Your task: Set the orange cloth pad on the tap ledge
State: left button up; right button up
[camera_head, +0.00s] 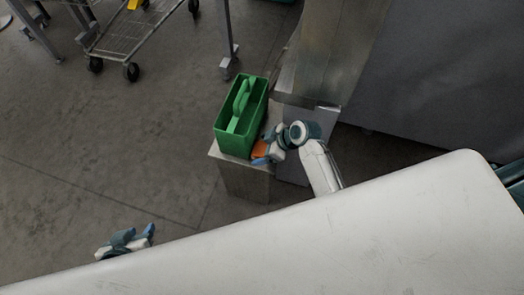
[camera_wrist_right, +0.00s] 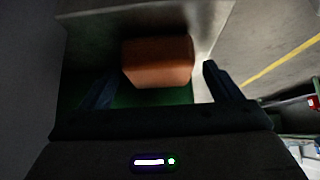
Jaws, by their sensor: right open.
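The orange cloth pad (camera_head: 260,149) shows as a small orange patch beside the green caddy's lower right corner in the head view. My right gripper (camera_head: 262,156) is at it, partly covering it. In the right wrist view the pad (camera_wrist_right: 157,62) is a whole orange block just ahead of and between the open fingers (camera_wrist_right: 160,88), with a gap on both sides. A green surface (camera_wrist_right: 150,97) shows below the pad. My left gripper (camera_head: 136,235) is open and empty over the floor at lower left. I cannot tell for sure which surface is the tap ledge.
The green caddy (camera_head: 241,114) with a central handle stands on a grey pedestal (camera_head: 245,180). Tall metal panels (camera_head: 325,50) rise behind my right arm. A wire cart (camera_head: 130,35) stands at upper left. A white surface (camera_head: 400,220) fills the foreground. The left floor is clear.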

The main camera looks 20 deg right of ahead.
jog(key=shift+w+a+f, duration=0.15)
jog(key=shift+a+f, duration=0.05)
jog(key=shift+f, duration=0.15)
jog(key=shift+c, duration=0.5)
jog(key=c, duration=1.1)
jog(key=shift+o, duration=0.2)
